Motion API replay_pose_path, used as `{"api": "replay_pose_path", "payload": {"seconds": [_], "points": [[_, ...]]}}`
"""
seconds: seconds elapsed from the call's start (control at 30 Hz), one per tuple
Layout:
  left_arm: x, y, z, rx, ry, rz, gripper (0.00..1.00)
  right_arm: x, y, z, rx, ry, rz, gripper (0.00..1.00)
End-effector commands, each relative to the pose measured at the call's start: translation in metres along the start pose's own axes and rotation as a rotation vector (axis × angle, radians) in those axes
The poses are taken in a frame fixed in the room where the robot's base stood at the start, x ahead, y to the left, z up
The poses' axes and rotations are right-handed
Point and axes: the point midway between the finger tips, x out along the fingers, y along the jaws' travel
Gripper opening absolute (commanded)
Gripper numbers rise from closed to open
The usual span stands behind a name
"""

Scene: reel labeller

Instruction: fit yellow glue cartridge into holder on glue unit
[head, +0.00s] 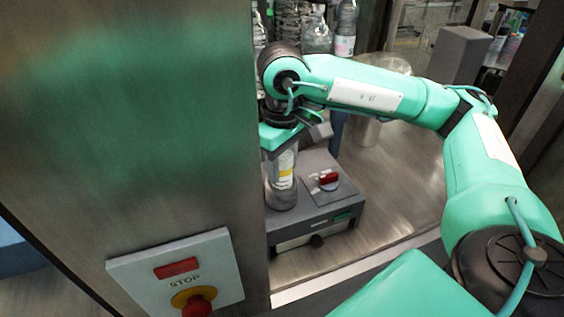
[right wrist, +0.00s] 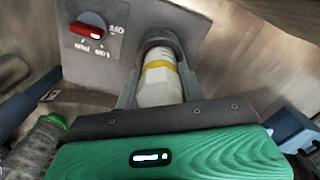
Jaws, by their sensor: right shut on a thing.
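The glue cartridge (head: 284,170) is a pale cylinder with a yellow band. It stands about upright, its lower end at the grey round holder (head: 282,197) on the glue unit (head: 318,208). My right gripper (head: 283,150) comes from above and is shut on the cartridge's upper part. In the right wrist view the two fingers (right wrist: 160,92) flank the white cartridge (right wrist: 159,80), and its far end goes into the dark ring of the holder (right wrist: 157,38). How deep it sits is hidden. My left gripper is not in view.
A red switch (head: 329,180) sits on the glue unit beside the holder. A large metal panel (head: 130,120) with a STOP button box (head: 178,272) blocks the left. Clear bottles (head: 345,30) stand behind. Bare metal floor (head: 405,175) lies right of the unit.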

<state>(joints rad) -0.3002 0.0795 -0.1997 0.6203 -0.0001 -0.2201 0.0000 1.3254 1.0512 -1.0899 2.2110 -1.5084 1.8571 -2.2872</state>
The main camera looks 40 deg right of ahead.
Motion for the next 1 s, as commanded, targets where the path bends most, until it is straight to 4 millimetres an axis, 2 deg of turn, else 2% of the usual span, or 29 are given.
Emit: {"api": "replay_pose_path", "payload": {"seconds": [0.3, 0.33, 0.43, 0.77, 0.87, 1.0], "points": [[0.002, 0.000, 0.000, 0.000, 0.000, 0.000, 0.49, 0.001, 0.000, 0.000, 0.000, 0.001, 0.000, 0.11], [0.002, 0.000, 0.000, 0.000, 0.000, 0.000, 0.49, 0.001, 0.000, 0.000, 0.000, 0.001, 0.000, 0.45], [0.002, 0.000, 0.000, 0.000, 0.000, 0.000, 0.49, 0.001, 0.000, 0.000, 0.000, 0.001, 0.000, 0.65], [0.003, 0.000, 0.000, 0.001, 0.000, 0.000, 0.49, 0.000, 0.000, 0.000, 0.000, 0.001, 0.000, 0.65], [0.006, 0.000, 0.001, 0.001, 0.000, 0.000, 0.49, -0.008, 0.000, -0.001, 0.000, 0.003, -0.002, 0.65], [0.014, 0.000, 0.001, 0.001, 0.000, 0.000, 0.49, -0.032, -0.001, -0.001, -0.002, 0.006, -0.001, 0.65]]}}
